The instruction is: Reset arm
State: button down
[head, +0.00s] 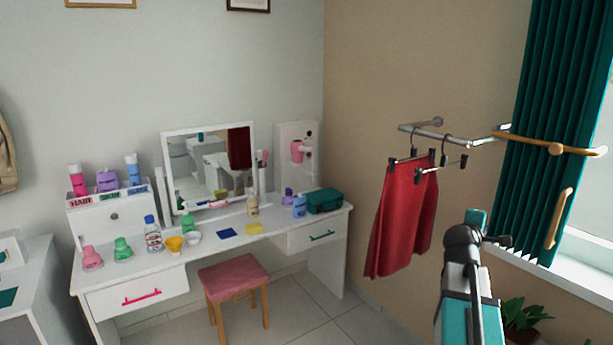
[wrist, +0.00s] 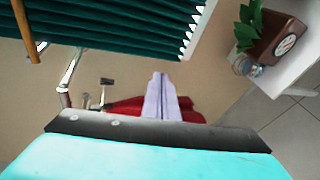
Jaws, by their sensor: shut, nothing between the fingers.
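My gripper shows in the wrist view as two pale fingers (wrist: 160,78) close together, shut and empty. Behind them in that view is the red skirt (wrist: 125,106), partly hidden by the fingers; I cannot tell the exact gap. In the head view my teal and black arm (head: 468,295) rises at the lower right, to the right of the red skirt (head: 403,215). The fingers cannot be made out there. The skirt hangs from a clip hanger on the grey wall rail (head: 421,125).
An empty clip hanger (head: 442,167) hangs beside the skirt. A wooden-ended bar (head: 545,145) reaches toward the window and green curtain (head: 560,90). A potted plant (head: 522,316) stands at the lower right. The white dressing table (head: 135,275) and pink stool (head: 233,274) are left.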

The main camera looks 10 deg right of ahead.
jog(key=w+a+f+n+y, duration=0.1)
jog(key=w+a+f, duration=0.15)
jog(key=f, duration=0.35)
jog(key=w+a+f+y, duration=0.1)
jog(key=a+f, duration=0.3)
jog(key=f, duration=0.3)
jog(key=s+a+f+g+y, duration=0.1)
jog(key=s+a+f+y, duration=0.1)
jog(key=a+f, duration=0.7)
jog(key=s+a+f+g+y, duration=0.1)
jog(key=s+a+f+g, duration=0.3)
jog(key=f, duration=0.9)
jog(key=s+a+f+t+y, duration=0.1)
jog(key=a+f+y, duration=0.1)
jog(key=a+f, duration=0.8)
jog(key=s+a+f+m+g+y, duration=0.1)
jog(key=s+a+f+g, duration=0.1)
jog(key=s+a+f, duration=0.45)
jog(key=s+a+f+g+y, duration=0.1)
jog(key=s+a+f+g, duration=0.25)
jog(key=s+f, duration=0.65)
jog(key=s+a+f+m+g+y, duration=0.1)
jog(key=s+a+m, duration=0.3)
jog(key=s, duration=0.5)
jog(key=s+a+f+m+g+y, duration=0.1)
jog(key=s+a+f+m+g, duration=0.1)
jog(key=s, duration=0.6)
jog(key=shift+s+a+m+g+y, duration=0.3)
jog(key=shift+s+a+m+g, duration=0.1)
jog(key=shift+a+m+g, duration=0.6)
